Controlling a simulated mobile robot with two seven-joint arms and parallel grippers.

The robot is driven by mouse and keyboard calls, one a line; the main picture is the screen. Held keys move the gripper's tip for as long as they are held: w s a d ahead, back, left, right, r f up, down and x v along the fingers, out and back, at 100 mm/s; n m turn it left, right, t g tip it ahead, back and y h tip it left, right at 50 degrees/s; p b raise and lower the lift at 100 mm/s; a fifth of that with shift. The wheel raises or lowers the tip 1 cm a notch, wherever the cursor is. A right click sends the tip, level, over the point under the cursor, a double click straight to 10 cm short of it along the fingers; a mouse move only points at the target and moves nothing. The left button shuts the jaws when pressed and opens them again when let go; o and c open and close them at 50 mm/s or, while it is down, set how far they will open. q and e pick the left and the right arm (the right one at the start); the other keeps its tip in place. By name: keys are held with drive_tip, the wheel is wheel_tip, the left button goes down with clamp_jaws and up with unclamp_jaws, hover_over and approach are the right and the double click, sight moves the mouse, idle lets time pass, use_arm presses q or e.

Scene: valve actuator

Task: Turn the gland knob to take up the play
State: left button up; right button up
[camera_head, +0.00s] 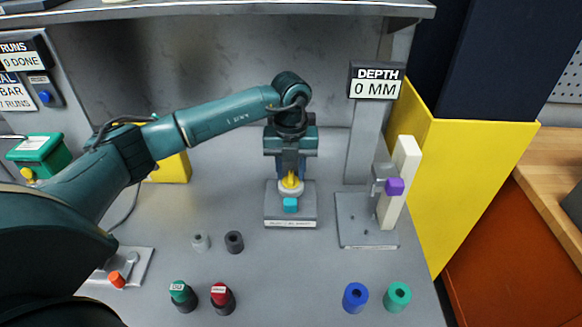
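A small valve-like unit stands on a grey base plate (270,211) at the middle of the bench. My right gripper is out of view.
A depth display (377,81) reads 0 MM on a post. A stand with a cream upright (399,180) and purple block (394,187) is at right. A shelf edge overhangs behind.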

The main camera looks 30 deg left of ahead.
use_arm(q)
drive_tip(key=shift+f, duration=0.25)
clamp_jaws()
idle(0.5)
